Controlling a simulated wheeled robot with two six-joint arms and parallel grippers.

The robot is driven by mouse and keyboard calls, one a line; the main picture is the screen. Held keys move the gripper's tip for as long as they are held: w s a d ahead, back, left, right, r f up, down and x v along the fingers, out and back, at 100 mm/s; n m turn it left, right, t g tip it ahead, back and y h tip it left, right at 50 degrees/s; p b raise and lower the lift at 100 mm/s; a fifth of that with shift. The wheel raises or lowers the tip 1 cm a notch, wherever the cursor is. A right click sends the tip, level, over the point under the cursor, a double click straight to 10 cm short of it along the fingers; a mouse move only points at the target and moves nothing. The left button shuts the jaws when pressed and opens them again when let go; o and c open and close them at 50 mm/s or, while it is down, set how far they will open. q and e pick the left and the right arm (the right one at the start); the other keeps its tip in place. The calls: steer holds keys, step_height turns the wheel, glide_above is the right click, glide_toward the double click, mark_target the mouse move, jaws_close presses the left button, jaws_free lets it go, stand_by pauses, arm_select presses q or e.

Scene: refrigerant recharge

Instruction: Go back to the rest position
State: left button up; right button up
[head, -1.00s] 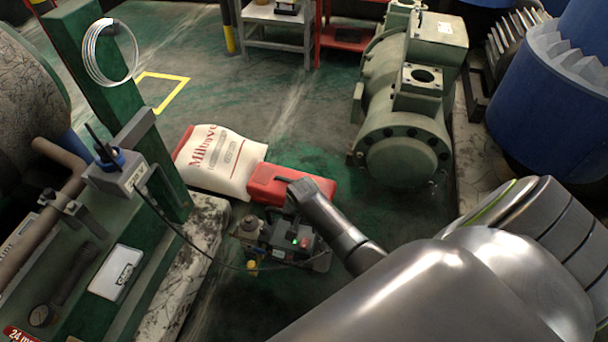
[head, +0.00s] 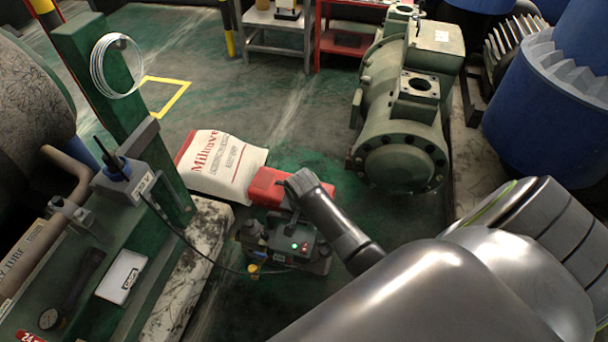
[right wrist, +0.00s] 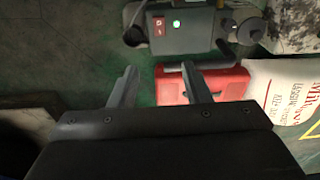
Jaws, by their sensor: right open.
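My right gripper (head: 290,188) reaches in from the lower right in the head view, above the floor near the red case. In the right wrist view its two fingers (right wrist: 158,82) are spread apart with nothing between them. The gripper partly covers the red case (head: 264,186) in the head view. A grey machine with a handle and small lit switches (head: 287,240) stands just in front of the case. It also shows at the top of the right wrist view (right wrist: 180,28), apart from the fingers. My left gripper is not in view.
A white sack (head: 225,166) lies beside the red case. A green bench (head: 180,200) with a grey box (head: 122,182) and gauge (head: 48,318) stands at left. A cable runs from the box toward the machine. A large green compressor (head: 405,130) stands at right.

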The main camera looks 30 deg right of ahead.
stand_by(0.6)
steer(key=s+a+r+n+t+y, duration=0.15)
steer(key=s+r+n, duration=0.25)
steer(key=s, duration=0.8)
steer(key=s+a+r+n+t+y, duration=0.15)
steer(key=s+r+n, duration=0.25)
steer(key=s, duration=0.8)
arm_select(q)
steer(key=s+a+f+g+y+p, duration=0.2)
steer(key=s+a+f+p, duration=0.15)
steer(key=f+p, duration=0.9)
arm_select(e)
steer(key=s+d+f+g+h+p, duration=0.1)
steer(key=s+d+f+h+p, duration=0.2)
steer(key=f, duration=0.6)
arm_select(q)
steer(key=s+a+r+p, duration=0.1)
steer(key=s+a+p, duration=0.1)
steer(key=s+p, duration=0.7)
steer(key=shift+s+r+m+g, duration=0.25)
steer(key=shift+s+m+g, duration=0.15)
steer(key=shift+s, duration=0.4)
arm_select(e)
steer(key=s+d+f+n+g, duration=0.1)
steer(key=s+d, duration=0.1)
steer(key=s, duration=0.8)
steer(key=shift+s+d+f+g, duration=0.25)
steer(key=shift+d+f+g, duration=0.05)
steer(key=shift+d, duration=0.1)
